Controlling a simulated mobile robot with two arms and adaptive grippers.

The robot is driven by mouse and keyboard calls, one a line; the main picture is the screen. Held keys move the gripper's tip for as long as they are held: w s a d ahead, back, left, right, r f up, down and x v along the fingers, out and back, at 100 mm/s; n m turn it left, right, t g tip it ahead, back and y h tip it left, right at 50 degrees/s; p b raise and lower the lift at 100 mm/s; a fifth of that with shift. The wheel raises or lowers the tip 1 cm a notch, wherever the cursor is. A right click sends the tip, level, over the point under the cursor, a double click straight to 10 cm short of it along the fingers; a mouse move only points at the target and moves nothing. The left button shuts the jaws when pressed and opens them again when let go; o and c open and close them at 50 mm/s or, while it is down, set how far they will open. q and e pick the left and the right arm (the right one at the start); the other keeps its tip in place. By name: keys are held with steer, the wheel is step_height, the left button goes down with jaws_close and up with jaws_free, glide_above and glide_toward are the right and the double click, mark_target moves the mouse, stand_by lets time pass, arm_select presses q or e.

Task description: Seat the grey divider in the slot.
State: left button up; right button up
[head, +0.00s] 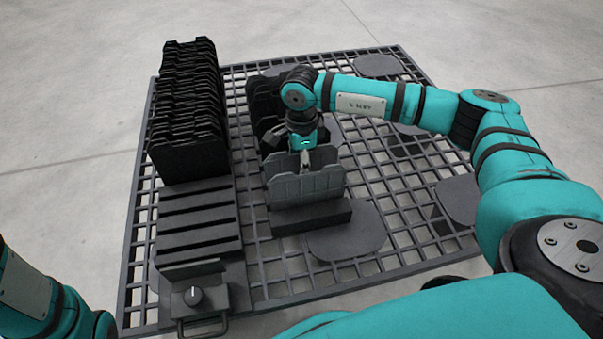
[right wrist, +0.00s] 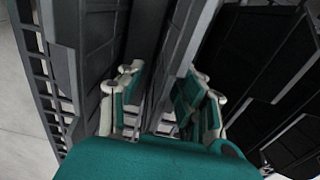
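The grey divider (head: 308,187) stands upright at the front of the middle rack, just behind a low dark block (head: 312,216). A second grey panel (head: 325,157) shows partly behind it. My right gripper (head: 304,163) points down at the top of these grey panels. In the right wrist view, its two teal, pale-tipped fingers (right wrist: 162,98) are apart, with panel edges running between them. I see no clear grip on a panel, and the panels' lower edges are hidden. My left gripper is out of view; only part of my left arm shows at the lower left.
A left rack holds a tall row of black dividers (head: 188,110), with bare slots (head: 197,222) in front. A box with a knob (head: 193,296) stands at its near end. Black dividers (head: 264,100) stand behind my right gripper. Flat round-cornered pads (head: 346,232) lie on the grid table.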

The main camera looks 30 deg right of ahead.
steer(key=shift+c, duration=0.3)
jaws_close()
steer(key=shift+r, duration=0.1)
